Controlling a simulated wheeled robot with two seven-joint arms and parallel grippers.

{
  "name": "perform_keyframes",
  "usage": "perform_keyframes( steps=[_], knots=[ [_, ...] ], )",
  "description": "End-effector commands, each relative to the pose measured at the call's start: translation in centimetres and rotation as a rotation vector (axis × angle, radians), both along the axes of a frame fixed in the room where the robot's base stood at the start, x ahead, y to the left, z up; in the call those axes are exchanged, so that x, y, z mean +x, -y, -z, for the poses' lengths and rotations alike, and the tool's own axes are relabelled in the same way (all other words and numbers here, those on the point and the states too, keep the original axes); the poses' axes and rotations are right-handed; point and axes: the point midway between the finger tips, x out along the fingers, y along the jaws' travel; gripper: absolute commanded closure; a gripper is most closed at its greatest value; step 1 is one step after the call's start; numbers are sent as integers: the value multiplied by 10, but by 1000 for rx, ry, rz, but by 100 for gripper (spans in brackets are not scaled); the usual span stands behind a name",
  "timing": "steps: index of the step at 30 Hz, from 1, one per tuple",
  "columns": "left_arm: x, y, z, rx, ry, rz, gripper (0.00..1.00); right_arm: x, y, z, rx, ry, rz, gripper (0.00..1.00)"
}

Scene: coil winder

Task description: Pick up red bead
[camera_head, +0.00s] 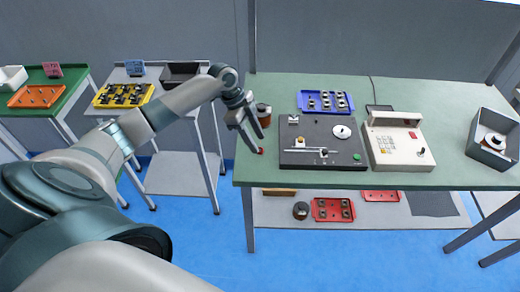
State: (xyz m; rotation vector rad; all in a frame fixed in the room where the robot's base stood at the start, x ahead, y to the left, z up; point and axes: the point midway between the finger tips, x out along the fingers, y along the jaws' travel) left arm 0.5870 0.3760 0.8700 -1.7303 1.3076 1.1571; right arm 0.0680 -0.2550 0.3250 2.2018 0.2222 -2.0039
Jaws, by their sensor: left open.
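A small red bead (260,151) lies on the green tabletop (440,105) near its left front edge, just left of the dark winder plate. My left gripper (257,146) comes in from the left and points down at the bead. Its jaws are open, with the fingertips close to the bead; I cannot tell whether they touch it. My right gripper does not show.
Behind the gripper stands a copper-coloured spool (264,112). The dark winder plate (310,134), a beige control box (395,145), a blue tray (309,107) and a grey bin (492,143) occupy the table. Side tables with trays stand at the left.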

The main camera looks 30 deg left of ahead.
Motion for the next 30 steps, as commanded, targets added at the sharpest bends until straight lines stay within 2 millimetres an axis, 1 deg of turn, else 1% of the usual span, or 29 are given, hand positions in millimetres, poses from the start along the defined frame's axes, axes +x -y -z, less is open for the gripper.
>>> perform_keyframes(
  steps=[1, 3, 6, 9, 23, 24, 26, 27, 29, 30],
  knots=[
    [0, 2, 4, -2, -4, -1, 58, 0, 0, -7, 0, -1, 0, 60],
    [0, 2, 13, -2, -4, 0, 58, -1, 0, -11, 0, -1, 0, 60],
    [2, 7, 25, -2, -2, 0, 58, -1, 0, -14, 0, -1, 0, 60],
    [3, 8, 31, 0, -1, -1, 58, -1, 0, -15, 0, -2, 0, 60],
    [3, 9, 33, 0, 0, 0, 58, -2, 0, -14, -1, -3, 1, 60],
    [3, 9, 33, 0, 0, 0, 61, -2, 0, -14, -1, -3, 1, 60],
    [3, 9, 33, 0, 0, 0, 75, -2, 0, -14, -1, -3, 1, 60],
    [3, 9, 33, 0, 0, 0, 85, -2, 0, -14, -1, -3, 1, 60],
    [3, 9, 33, 0, 0, 0, 99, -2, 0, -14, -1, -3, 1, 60],
    [3, 9, 33, 0, 0, 0, 100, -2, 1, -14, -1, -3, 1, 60]
  ],
)
